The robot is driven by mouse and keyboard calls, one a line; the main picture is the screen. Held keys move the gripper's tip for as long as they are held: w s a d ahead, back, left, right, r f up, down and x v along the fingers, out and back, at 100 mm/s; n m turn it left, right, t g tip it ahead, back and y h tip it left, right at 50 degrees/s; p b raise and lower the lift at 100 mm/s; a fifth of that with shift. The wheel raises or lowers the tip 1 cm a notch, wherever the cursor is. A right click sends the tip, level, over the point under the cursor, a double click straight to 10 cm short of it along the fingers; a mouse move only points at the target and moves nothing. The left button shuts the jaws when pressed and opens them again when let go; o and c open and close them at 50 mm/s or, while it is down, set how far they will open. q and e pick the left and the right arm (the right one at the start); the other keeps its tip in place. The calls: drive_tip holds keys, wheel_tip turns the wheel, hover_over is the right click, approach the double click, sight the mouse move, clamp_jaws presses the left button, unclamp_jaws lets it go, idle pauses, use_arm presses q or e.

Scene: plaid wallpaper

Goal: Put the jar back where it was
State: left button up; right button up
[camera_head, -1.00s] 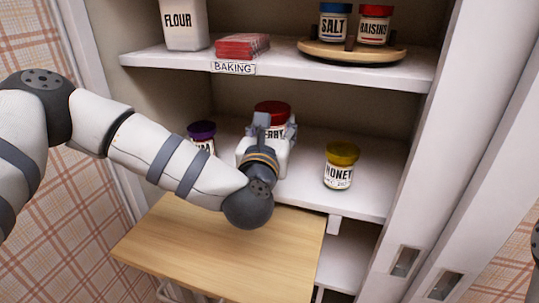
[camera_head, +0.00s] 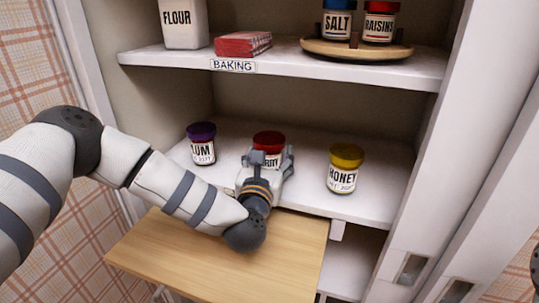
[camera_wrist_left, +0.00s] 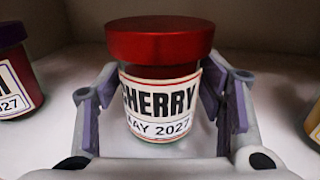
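The cherry jar (camera_head: 268,139), with a red lid and a white label, appears upright on the middle cabinet shelf (camera_head: 300,196), between two other jars. In the left wrist view the cherry jar (camera_wrist_left: 160,97) fills the centre, its label facing me. My left gripper (camera_head: 271,156) is at the jar's front, its fingers spread to either side. In the left wrist view the gripper (camera_wrist_left: 162,100) shows narrow gaps between its pads and the jar, so it looks open. The jar's lower part is hidden by the gripper in the head view. My right gripper is out of view.
The plum jar (camera_head: 202,144) with a purple lid stands left, the honey jar (camera_head: 344,168) with a yellow lid right. A wooden board (camera_head: 220,258) juts out below my left arm. The upper shelf (camera_head: 285,60) holds flour, red packets and a tray with salt and raisins.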

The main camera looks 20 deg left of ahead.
use_arm(q)
drive_tip(key=shift+r, duration=0.3)
drive_tip(key=shift+s, duration=0.35)
drive_tip(key=s, duration=0.3)
drive_tip(key=s+d, duration=0.1)
drive_tip(key=s, duration=0.3)
drive_tip(key=s+p, duration=0.1)
drive_tip(key=s, duration=0.3)
drive_tip(key=shift+s+d, duration=0.15)
drive_tip(key=shift+d, duration=0.05)
